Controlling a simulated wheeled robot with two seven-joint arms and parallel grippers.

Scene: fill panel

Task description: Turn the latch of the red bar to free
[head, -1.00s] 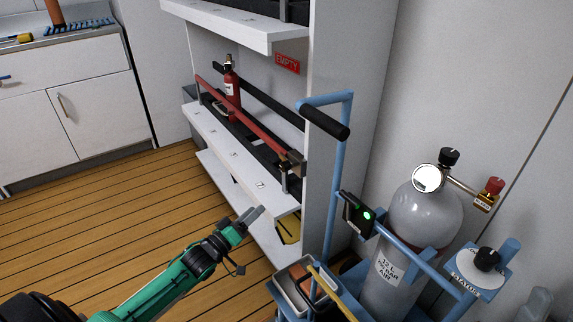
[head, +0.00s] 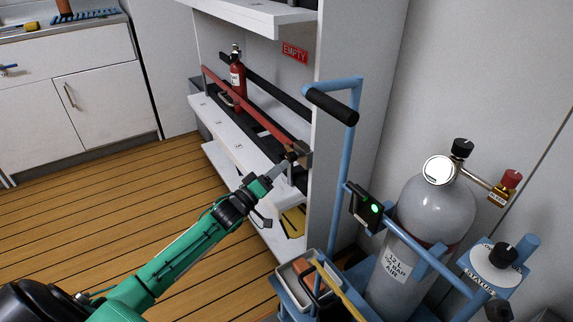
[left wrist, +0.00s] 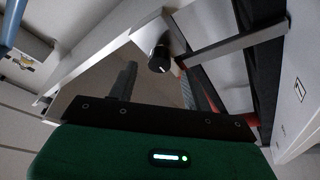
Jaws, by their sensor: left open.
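The red bar (head: 245,104) runs along the front of the middle shelf. At its near end is a brass-coloured latch fitting (head: 305,152) with a dark knob (head: 291,153). My left gripper (head: 282,168) is open, with its fingertips close to the knob, partly covering the fitting. In the left wrist view a dark round knob (left wrist: 159,59) lies ahead of the open jaws. I cannot tell whether the fingers touch it. Part of the red bar (left wrist: 204,92) shows behind the right finger. My right gripper is not in view.
A red fire extinguisher (head: 237,80) stands behind the bar. The shelf's side panel (head: 335,190) rises right of the latch. A blue trolley (head: 345,170) with a grey gas cylinder (head: 425,215) stands close on the right. The wooden floor (head: 130,205) at left is clear.

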